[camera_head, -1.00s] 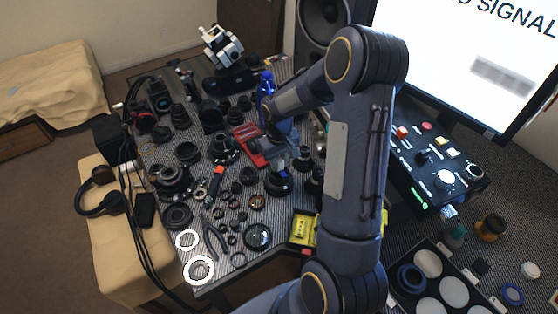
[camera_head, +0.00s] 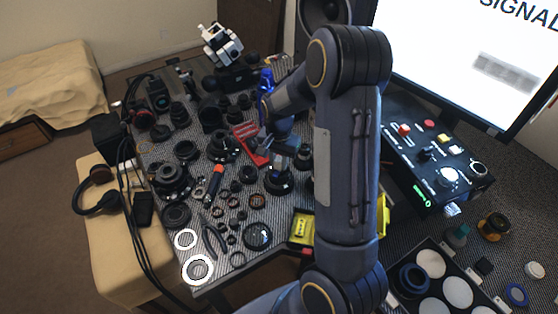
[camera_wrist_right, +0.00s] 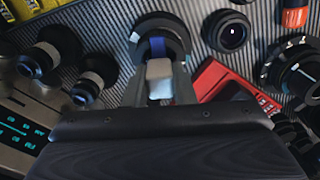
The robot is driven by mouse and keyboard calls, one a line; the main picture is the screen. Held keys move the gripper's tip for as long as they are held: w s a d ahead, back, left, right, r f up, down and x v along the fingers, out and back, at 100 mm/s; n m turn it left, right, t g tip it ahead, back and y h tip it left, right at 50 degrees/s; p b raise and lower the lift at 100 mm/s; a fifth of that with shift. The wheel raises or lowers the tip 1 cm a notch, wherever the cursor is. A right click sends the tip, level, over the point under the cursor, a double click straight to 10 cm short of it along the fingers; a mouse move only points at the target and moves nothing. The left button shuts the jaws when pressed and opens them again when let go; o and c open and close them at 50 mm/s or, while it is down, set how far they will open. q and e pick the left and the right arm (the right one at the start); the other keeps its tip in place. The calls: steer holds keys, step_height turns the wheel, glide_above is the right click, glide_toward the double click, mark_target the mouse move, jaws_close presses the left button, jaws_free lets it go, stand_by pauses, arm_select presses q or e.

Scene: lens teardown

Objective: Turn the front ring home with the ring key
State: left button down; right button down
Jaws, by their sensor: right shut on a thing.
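My right gripper (camera_head: 281,160) reaches down over the bench from the right. In the right wrist view its fingers (camera_wrist_right: 160,88) are shut on a small pale block with a blue part at its far end, which looks like the ring key (camera_wrist_right: 160,72). The key stands over a dark round lens part (camera_wrist_right: 176,28), whose front ring I cannot pick out clearly. The same lens part (camera_head: 278,184) shows below the gripper in the head view. Whether the key touches or engages it I cannot tell. My left gripper is not in view.
A red tray (camera_head: 247,138) lies close beside the gripper. Several dark lens parts crowd the bench around it. A yellow box (camera_head: 302,228) stands at the front edge, with white rings (camera_head: 186,239) at the front left. A control box (camera_head: 435,165) and a monitor stand right.

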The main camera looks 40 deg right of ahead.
steer(key=m+p, duration=0.1)
steer(key=m, duration=0.3)
steer(key=shift+r, duration=0.15)
steer(key=m+p, duration=0.1)
steer(key=m, duration=0.2)
steer(key=shift+m, duration=0.3)
steer(key=shift+f, duration=0.2)
steer(key=shift+r+p, duration=1.35)
steer(key=shift+r, duration=0.2)
steer(key=shift+r+p, duration=1.4)
steer(key=shift+r, duration=0.15)
steer(key=shift+w+f, duration=0.1)
